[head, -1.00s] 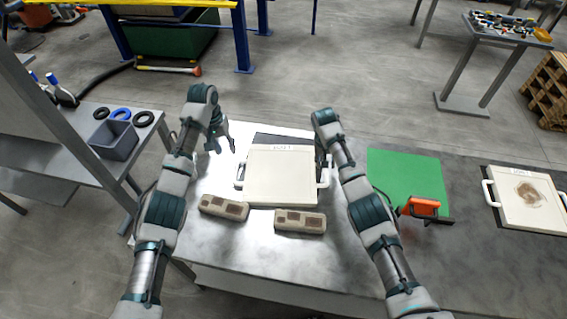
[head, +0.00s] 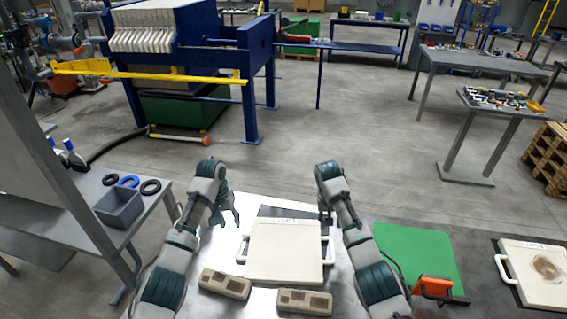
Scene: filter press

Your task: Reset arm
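My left gripper (head: 229,211) is above the metal table, up and left of a white filter plate (head: 284,252). Its fingers are spread apart with nothing between them. My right gripper (head: 325,215) is at the plate's upper right corner, near the right handle (head: 329,250). My own arm mostly hides its fingers, so I cannot tell whether it is open or touches the handle. The plate lies flat, with its left handle (head: 243,249) free.
Two beige blocks (head: 224,284) (head: 304,301) lie in front of the plate. A green mat (head: 416,257), an orange-handled tool (head: 434,287) and a stained plate (head: 541,272) are to the right. A side table at left holds a grey bin (head: 119,208). The blue filter press (head: 195,38) stands behind.

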